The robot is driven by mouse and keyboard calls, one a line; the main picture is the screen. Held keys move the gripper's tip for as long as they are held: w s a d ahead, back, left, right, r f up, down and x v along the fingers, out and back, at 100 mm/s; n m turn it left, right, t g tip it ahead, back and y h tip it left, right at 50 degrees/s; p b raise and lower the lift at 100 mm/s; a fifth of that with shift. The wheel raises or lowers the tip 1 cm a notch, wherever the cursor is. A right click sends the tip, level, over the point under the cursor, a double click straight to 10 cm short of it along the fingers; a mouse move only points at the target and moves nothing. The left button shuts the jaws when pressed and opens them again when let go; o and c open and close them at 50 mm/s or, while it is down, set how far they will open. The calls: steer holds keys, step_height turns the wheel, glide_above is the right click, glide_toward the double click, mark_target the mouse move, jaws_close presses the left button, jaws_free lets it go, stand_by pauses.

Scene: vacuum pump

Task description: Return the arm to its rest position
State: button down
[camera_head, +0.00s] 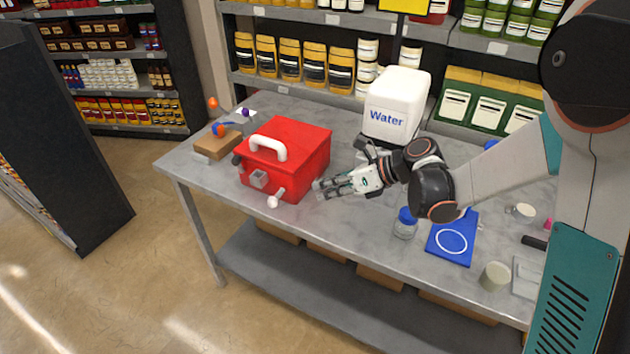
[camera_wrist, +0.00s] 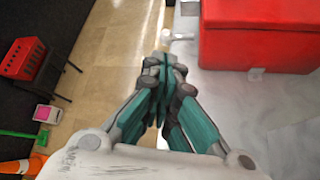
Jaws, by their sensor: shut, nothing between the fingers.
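My gripper (camera_head: 318,188) is shut and empty. In the head view it is extended over the grey table (camera_head: 350,225), just right of the red box (camera_head: 308,155), pointing left. The box has a white handle on top and a lever with a white knob (camera_head: 273,202) low on its front. In the wrist view, the closed fingers (camera_wrist: 165,66) point toward the white knob (camera_wrist: 166,36), with the red box (camera_wrist: 255,35) at upper right. A small gap shows between fingers and box. My arm reaches in from the right.
A white Water container (camera_head: 395,100) stands behind my wrist. A blue-lidded jar (camera_head: 405,223) and a blue mat (camera_head: 453,238) with a white ring are in front of my arm. A wooden block (camera_head: 217,143) is at far left. Stocked shelves (camera_head: 340,20) stand behind.

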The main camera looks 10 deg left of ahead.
steer(key=s+d+r+n+t+h+b, duration=0.1)
steer(key=s+d+r+n+t+h, duration=0.1)
steer(key=s+d+n, duration=0.5)
steer(key=s+d+r+n+t+h+b, duration=0.1)
steer(key=s+d+r+n+h, duration=0.2)
steer(key=s+d+n+h, duration=0.2)
steer(key=s+d+r+n+t+h+b, duration=0.1)
steer(key=s+d+n+h, duration=0.3)
steer(key=s+d+n, duration=0.6)
steer(key=d+r+n+t, duration=0.1)
steer(key=n, duration=0.1)
steer(key=shift+d+r+n+t, duration=0.2)
steer(key=shift+d+n+t, duration=0.1)
steer(key=shift+d, duration=0.1)
steer(key=shift+s, duration=0.1)
